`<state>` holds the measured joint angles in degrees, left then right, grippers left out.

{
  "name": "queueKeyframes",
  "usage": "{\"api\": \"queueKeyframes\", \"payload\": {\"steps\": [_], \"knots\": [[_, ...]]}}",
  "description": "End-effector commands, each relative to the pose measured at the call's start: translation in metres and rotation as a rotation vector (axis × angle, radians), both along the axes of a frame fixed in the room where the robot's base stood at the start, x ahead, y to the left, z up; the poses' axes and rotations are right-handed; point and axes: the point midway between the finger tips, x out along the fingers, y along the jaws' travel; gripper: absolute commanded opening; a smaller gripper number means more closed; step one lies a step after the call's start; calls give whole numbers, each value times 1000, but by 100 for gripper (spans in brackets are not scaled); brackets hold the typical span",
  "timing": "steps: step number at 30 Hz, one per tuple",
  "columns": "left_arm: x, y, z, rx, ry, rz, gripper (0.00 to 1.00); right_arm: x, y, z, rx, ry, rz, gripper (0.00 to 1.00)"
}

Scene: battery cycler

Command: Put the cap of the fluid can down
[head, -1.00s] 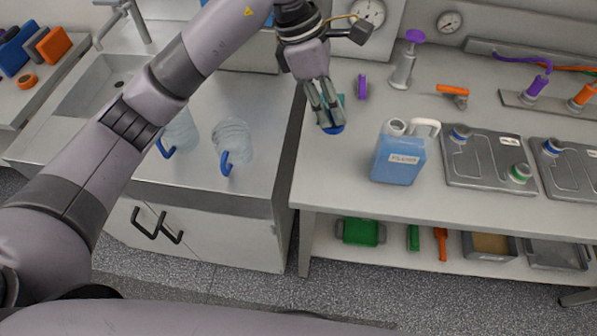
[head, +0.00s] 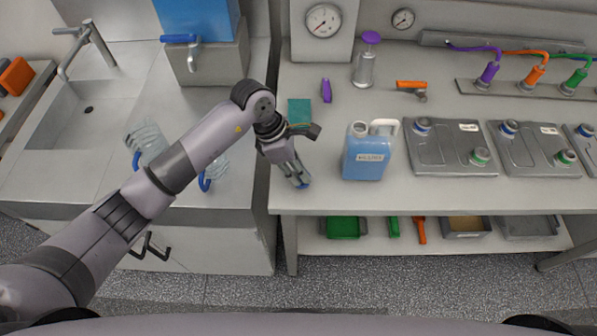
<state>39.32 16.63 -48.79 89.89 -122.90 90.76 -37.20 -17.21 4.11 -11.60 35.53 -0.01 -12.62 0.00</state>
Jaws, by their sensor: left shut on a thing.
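The fluid can (head: 366,158) is a translucent container of blue fluid with a white handle and a label. It stands upright on the bench, its neck uncapped. My left gripper (head: 298,180) is to the left of the can, near the bench's front edge. It is shut on the small blue cap (head: 302,186), which shows only partly at the fingertips. I cannot tell whether the cap touches the bench top. My right gripper is not in view.
A teal mat (head: 299,112) lies behind my left gripper. A purple object (head: 326,90), a purple-topped pump (head: 366,60) and an orange-handled tool (head: 412,88) are farther back. Metal plates (head: 452,150) with fittings lie to the right. The bench left of the can is mostly clear.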

Motion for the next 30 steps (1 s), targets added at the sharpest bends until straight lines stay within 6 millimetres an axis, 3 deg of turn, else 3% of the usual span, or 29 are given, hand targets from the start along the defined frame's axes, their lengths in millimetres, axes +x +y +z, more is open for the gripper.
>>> {"api": "queueKeyframes", "payload": {"steps": [5, 16, 17, 18, 25, 30], "knots": [[-1, -1, -24, -2, 3, 1, 5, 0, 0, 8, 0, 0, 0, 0], [0, 0, -30, 0, 1, 0, 5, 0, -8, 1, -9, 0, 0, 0], [0, 0, -29, -1, 1, 0, 21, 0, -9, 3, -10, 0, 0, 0], [0, 0, -28, -1, 1, 0, 24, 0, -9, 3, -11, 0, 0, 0], [0, 0, -28, 0, 1, 0, 39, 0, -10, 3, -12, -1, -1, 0], [0, 0, -28, 0, 1, 0, 40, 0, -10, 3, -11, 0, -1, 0]]}}
